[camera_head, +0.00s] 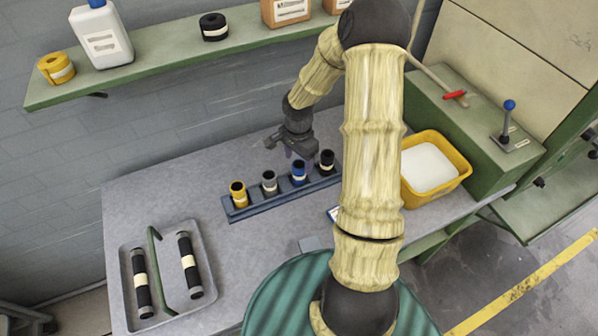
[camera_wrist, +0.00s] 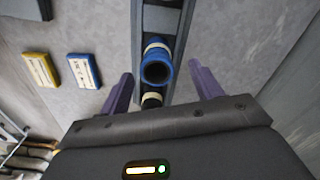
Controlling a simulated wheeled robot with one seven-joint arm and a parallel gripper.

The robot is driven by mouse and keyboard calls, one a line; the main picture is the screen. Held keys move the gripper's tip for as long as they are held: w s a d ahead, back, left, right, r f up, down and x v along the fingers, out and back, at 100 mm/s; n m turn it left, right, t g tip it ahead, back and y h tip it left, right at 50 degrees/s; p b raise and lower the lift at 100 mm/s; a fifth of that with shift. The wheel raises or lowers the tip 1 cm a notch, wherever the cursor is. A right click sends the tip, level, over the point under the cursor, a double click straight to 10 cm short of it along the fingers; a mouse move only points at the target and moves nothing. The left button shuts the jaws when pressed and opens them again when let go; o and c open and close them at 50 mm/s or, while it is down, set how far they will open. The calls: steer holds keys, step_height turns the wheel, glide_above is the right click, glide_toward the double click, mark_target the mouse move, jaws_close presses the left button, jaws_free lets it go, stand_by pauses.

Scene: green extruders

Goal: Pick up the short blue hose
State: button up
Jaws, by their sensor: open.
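The short blue hose (camera_head: 298,172) stands upright in a blue-grey rack (camera_head: 240,212) on the grey table, between a grey hose (camera_head: 269,182) and a black hose (camera_head: 326,162). It has a pale band. In the wrist view the blue hose (camera_wrist: 157,66) shows from above, its open end facing the camera. My gripper (camera_head: 290,150) is above the rack near the blue hose. In the wrist view my gripper's two purple fingers (camera_wrist: 160,82) are spread apart and empty, one to each side of the rack, with the blue hose between and slightly beyond their tips.
A yellow hose (camera_head: 238,194) stands at the rack's left end. A metal tray (camera_head: 172,240) with two long black hoses and a green tool lies at the left. A yellow bin (camera_head: 455,180) of white material is at the right. A shelf (camera_head: 160,68) with bottles hangs behind.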

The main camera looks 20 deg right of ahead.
mark_target(299, 170)
steer(key=shift+f, duration=0.1)
steer(key=shift+s+f+p, duration=0.2)
steer(key=shift+f+p, duration=0.55)
steer(key=shift+f, duration=1.75)
steer(key=c, duration=1.1)
steer(key=shift+c, duration=0.2)
steer(key=shift+r, duration=0.15)
step_height(299, 170, up, 10)
steer(key=b, duration=0.1)
